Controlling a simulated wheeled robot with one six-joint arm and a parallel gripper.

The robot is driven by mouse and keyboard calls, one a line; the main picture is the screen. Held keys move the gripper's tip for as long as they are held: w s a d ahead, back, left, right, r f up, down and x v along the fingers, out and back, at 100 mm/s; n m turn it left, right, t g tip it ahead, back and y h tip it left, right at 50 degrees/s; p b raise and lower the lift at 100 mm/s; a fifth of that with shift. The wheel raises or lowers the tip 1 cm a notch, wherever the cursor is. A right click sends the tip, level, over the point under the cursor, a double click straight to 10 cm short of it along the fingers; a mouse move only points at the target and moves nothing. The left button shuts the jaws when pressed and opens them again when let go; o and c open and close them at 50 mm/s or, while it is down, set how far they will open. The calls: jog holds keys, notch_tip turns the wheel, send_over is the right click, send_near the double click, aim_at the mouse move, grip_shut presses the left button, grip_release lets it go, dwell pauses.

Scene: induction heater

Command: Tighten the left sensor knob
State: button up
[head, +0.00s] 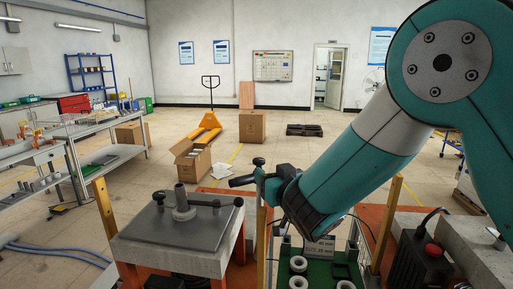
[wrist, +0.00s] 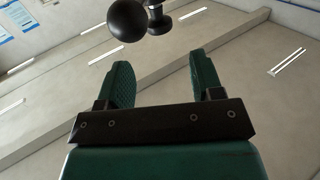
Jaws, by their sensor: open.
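My gripper (wrist: 160,62) is open in the wrist view, with its two green fingers apart and nothing between them. A black ball-shaped knob (wrist: 126,20) and a smaller dark stepped knob (wrist: 158,17) appear at the top of that view, beyond the fingertips and apart from them. In the head view my gripper (head: 264,178) is small, close to a black knob (head: 258,161) and a dark horizontal handle (head: 241,181). I cannot tell which of these is the left sensor knob, or whether the fingers touch either one there.
A grey-topped block (head: 140,248) with a central post and crossbar stands left of my arm. A green unit (head: 318,272) with several pale rings lies below it. A black box with a red button (head: 433,250) is at right. Open floor with cartons (head: 252,126) lies behind.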

aim_at(259, 164)
jog(key=p+x, duration=0.5)
jog(key=x, duration=0.6)
jog(key=shift+w, duration=0.1)
